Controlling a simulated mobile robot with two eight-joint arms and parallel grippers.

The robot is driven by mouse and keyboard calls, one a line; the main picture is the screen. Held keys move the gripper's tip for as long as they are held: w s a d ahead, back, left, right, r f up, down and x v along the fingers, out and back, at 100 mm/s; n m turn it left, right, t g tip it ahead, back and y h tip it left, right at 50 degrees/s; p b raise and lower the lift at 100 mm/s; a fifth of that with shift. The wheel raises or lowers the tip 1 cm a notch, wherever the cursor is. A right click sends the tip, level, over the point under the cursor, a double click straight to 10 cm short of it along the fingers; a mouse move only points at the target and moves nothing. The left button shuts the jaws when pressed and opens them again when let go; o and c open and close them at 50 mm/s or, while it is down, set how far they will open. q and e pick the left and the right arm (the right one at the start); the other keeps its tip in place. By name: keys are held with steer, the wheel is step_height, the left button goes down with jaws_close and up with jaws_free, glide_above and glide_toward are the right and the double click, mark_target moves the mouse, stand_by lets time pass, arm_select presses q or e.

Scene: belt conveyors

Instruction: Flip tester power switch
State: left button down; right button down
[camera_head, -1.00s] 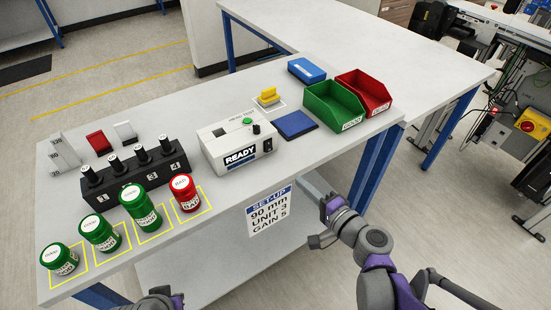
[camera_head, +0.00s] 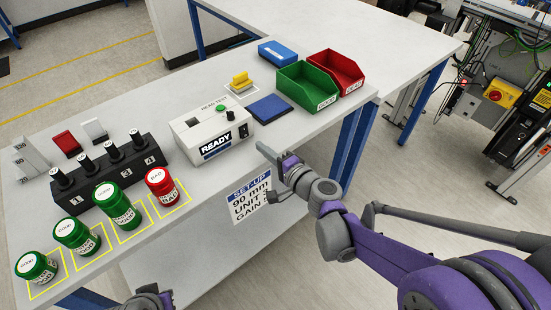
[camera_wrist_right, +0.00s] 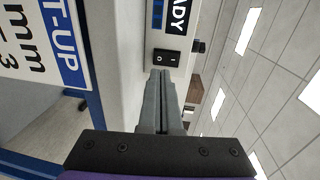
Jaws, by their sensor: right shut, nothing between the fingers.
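The tester (camera_head: 185,124) is a white box on the bench with a dark READY display, a green button and a black knob on top. Its power switch (camera_wrist_right: 166,57) is a black rocker on the front face, seen clearly in the right wrist view. The switch also shows small beside the display in the head view (camera_head: 244,131). My right gripper (camera_head: 262,149) is shut and empty in front of the switch. Its fingertips (camera_wrist_right: 160,73) appear just below the switch in the wrist view; contact cannot be told. My left gripper (camera_head: 150,299) is partly cut off at the bottom edge.
A set-up sign (camera_head: 250,195) hangs on the bench front below my right gripper. A blue pad (camera_head: 270,108), a green bin (camera_head: 305,85) and a red bin (camera_head: 338,70) lie right of the tester. Green jars and a red jar (camera_head: 161,188) stand at left.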

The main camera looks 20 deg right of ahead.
mark_target(246, 136)
steer(key=x, duration=0.5)
steer(key=shift+w, duration=0.2)
arm_select(q)
steer(key=shift+f, duration=0.15)
arm_select(e)
steer(key=shift+w+a+f, duration=0.15)
steer(key=shift+w, duration=0.15)
steer(key=shift+f, duration=0.1)
arm_select(q)
steer(key=shift+s+d, duration=0.1)
steer(key=shift+s, duration=0.2)
